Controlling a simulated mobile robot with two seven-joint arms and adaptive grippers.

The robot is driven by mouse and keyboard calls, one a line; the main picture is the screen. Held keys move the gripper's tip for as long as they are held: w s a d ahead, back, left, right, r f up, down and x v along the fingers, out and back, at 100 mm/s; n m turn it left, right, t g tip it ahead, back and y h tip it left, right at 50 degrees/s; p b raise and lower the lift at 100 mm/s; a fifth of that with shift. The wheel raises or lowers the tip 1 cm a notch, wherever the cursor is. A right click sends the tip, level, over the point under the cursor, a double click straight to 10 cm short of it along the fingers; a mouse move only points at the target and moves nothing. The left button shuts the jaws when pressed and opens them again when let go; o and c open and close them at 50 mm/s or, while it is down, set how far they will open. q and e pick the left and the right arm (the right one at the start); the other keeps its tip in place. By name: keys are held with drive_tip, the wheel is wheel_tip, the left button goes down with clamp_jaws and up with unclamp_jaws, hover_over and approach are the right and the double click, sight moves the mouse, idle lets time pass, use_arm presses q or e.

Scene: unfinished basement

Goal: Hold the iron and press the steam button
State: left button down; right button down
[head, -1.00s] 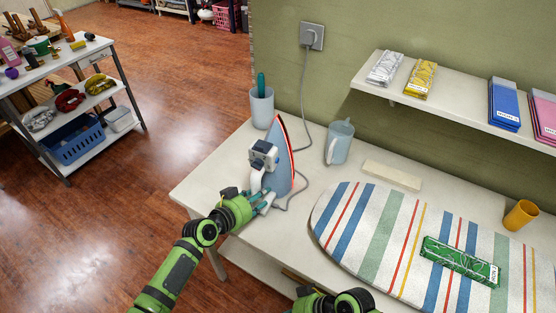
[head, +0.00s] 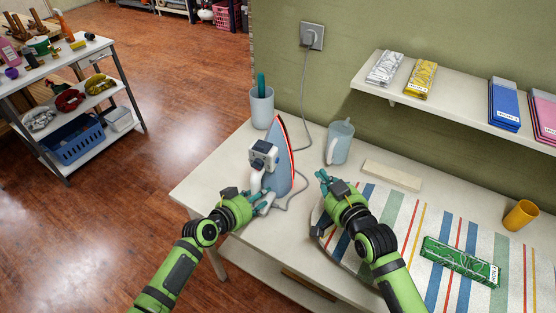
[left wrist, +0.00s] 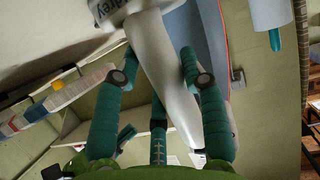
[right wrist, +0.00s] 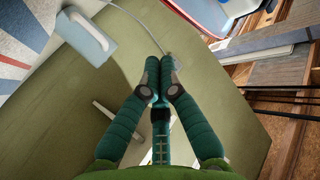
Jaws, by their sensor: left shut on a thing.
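The iron (head: 278,165) stands upright on the table, its blue soleplate edged in red and its white and dark body facing left. My left gripper (head: 262,197) is shut on its handle; the left wrist view shows the white handle (left wrist: 165,80) between the teal fingers (left wrist: 158,85). I cannot pick out the steam button. My right gripper (head: 323,180) is apart from the iron, to its right, over the left end of the striped ironing board (head: 400,215). Its fingertips (right wrist: 160,68) are together with nothing between them. Part of the iron (right wrist: 207,14) shows at the top of the right wrist view.
The iron's cord (head: 303,100) runs up to a wall socket (head: 312,36). A light blue mug (head: 340,143) and a cup holding a teal-handled item (head: 262,108) stand behind. A green packet (head: 460,262) lies on the board. A shelf (head: 450,108) juts out above right.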

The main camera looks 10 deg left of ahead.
sight(277, 160)
use_arm(q)
drive_tip(key=shift+f, duration=0.1)
use_arm(e)
drive_tip(key=shift+a, duration=0.1)
drive_tip(key=w+a, duration=0.2)
drive_tip(key=a, duration=0.6)
drive_tip(key=shift+a, duration=0.15)
drive_tip(key=shift+w+a, duration=0.1)
idle(1.4)
drive_tip(key=shift+w+a, duration=0.1)
drive_tip(key=shift+a, duration=0.2)
drive_tip(key=shift+a, duration=0.35)
idle(0.5)
idle(0.4)
drive_tip(key=shift+d, duration=0.75)
